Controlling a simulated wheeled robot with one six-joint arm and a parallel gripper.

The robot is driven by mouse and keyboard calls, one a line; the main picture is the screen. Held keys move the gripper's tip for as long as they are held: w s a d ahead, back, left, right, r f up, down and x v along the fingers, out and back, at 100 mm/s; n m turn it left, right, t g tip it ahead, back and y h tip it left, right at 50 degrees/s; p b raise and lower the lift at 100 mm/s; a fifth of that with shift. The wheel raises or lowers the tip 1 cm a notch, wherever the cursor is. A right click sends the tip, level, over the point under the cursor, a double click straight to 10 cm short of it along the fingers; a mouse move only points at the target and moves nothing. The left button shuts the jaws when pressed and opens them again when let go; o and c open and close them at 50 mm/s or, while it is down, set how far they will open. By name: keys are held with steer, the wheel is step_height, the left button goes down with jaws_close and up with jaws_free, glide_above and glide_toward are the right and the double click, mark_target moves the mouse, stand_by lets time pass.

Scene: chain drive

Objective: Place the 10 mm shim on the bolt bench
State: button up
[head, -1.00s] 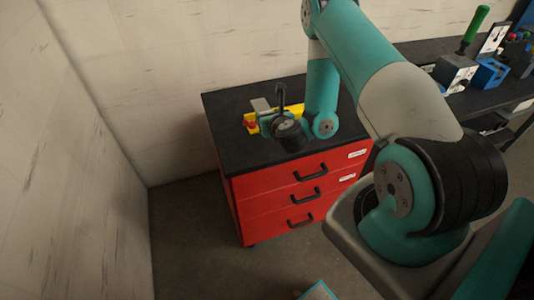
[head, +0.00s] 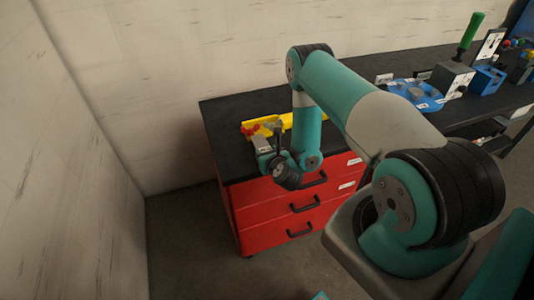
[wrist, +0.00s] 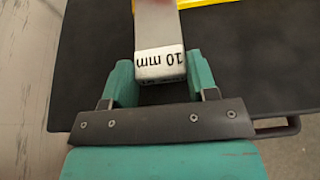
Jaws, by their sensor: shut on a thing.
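My gripper (wrist: 160,90) is shut on the 10 mm shim (wrist: 160,62), a grey metal block with a white label that reads "10 mm" upside down in the wrist view. The teal fingers are on either side of the labelled end. In the head view the shim (head: 261,143) shows as a small grey block over the front part of a red drawer cabinet's black top (head: 222,125). I cannot tell for certain which surface is the bolt bench; a long dark bench (head: 395,60) runs along the wall at right.
A yellow tray (head: 287,120) with red parts (head: 250,130) sits on the cabinet, behind the shim. On the long bench are a round blue tray (head: 402,91), a grey block (head: 452,79), a blue holder (head: 487,79) and a green-handled tool (head: 471,31). Walls close off the left and back.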

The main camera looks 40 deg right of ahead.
steer(key=shift+f, duration=0.2)
steer(key=o, duration=1.1)
steer(key=shift+o, duration=0.2)
